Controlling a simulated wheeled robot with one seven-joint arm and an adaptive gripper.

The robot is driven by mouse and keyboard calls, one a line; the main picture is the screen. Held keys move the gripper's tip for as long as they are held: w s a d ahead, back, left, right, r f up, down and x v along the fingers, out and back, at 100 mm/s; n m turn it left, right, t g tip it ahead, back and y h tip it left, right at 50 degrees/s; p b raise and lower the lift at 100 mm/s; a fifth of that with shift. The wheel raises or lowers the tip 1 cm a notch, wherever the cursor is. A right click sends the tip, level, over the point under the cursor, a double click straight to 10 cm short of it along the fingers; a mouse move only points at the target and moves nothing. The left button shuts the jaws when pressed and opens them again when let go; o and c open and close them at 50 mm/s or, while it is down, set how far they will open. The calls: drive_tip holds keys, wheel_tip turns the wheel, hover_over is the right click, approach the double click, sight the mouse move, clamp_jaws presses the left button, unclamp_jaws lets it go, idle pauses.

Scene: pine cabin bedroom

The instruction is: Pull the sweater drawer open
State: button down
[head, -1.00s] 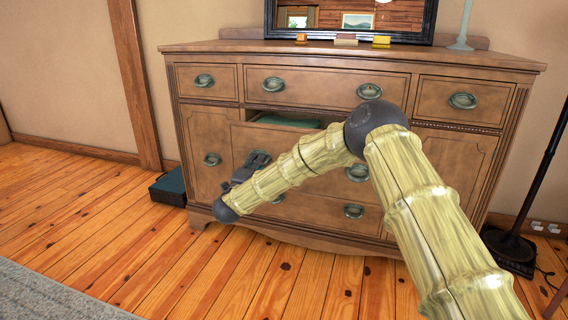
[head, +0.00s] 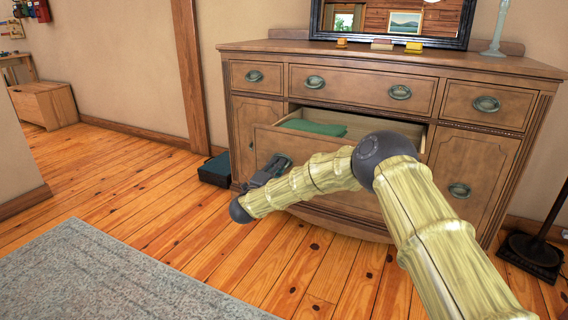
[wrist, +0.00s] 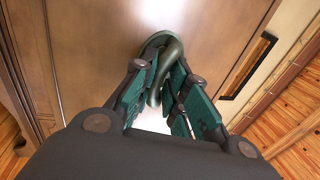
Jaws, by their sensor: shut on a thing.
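The sweater drawer (head: 365,127) is the wide drawer below the top row of the wooden dresser, and it stands pulled out. A folded green sweater (head: 313,127) lies inside at its left. My gripper (head: 272,168) is at the left part of the drawer front. In the wrist view my gripper (wrist: 162,105) is shut on the dark green oval pull handle (wrist: 172,56), with its fingers on either side of the handle. My arm hides much of the drawer's front and its right handle.
A dark box with a teal top (head: 215,168) sits on the floor left of the dresser (head: 330,52). A black lamp stand (head: 535,245) is at the right. A grey rug (head: 120,275) covers the front left floor. Bare planks lie between.

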drive_tip(key=shift+s+a+f, duration=0.2)
drive_tip(key=shift+s+f, duration=0.1)
drive_tip(key=shift+s, duration=0.05)
drive_tip(key=c, duration=1.5)
unclamp_jaws()
drive_tip(key=shift+w+d+f, duration=0.1)
drive_tip(key=shift+r, duration=0.2)
drive_tip(key=v, duration=1.2)
drive_tip(key=shift+d, duration=0.15)
